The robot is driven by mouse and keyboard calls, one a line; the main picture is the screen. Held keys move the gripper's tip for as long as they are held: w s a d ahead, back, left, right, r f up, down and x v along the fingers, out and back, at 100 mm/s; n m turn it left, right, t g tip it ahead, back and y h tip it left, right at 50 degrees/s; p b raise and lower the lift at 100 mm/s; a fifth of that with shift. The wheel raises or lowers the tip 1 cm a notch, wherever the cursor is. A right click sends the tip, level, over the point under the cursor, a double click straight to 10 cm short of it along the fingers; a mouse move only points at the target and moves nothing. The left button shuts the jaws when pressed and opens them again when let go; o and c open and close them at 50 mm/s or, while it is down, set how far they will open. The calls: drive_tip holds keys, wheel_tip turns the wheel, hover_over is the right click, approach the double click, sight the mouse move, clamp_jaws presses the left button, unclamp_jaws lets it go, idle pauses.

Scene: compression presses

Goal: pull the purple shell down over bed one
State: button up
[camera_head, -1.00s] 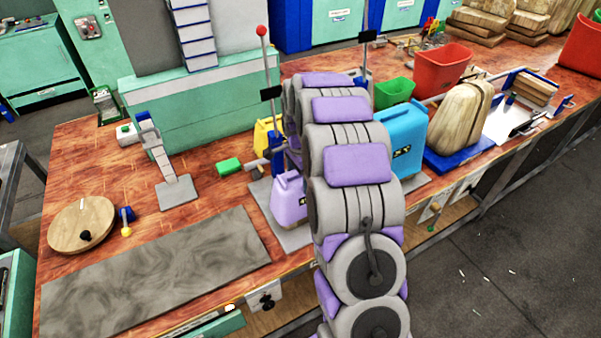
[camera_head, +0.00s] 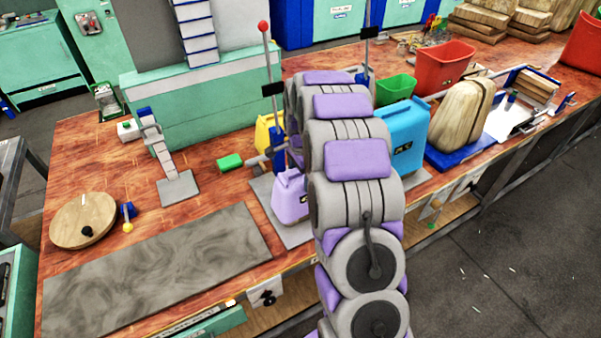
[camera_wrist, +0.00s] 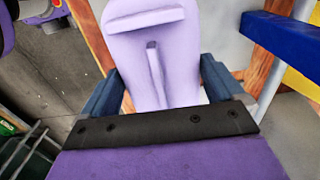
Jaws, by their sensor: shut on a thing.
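The purple shell (camera_head: 290,196) is a lavender, jug-like piece near the table's front edge, just left of my arm. It is upright at a grey base plate (camera_head: 297,236); I cannot tell whether it touches it. No label shows which plate is bed one. In the wrist view the shell (camera_wrist: 125,45) fills the top middle, with a crossbar and a raised rib. My gripper (camera_wrist: 161,68) has its dark blue fingers on either side of the shell and is shut on it. In the head view my arm hides the gripper.
A yellow shell (camera_head: 265,135) stands behind, and a cyan shell (camera_head: 402,135) to the right of my arm. A red-knobbed upright rod (camera_head: 266,55) rises behind the purple shell. A green block (camera_head: 230,162) lies left. The grey slab (camera_head: 160,268) at front left is bare.

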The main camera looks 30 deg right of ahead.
drive_tip(key=o, duration=1.2)
drive_tip(key=shift+o, duration=0.2)
drive_tip(key=shift+d, duration=0.2)
wheel_tip(320, 180, up, 17)
drive_tip(key=p, duration=0.3)
drive_tip(key=shift+r, duration=0.15)
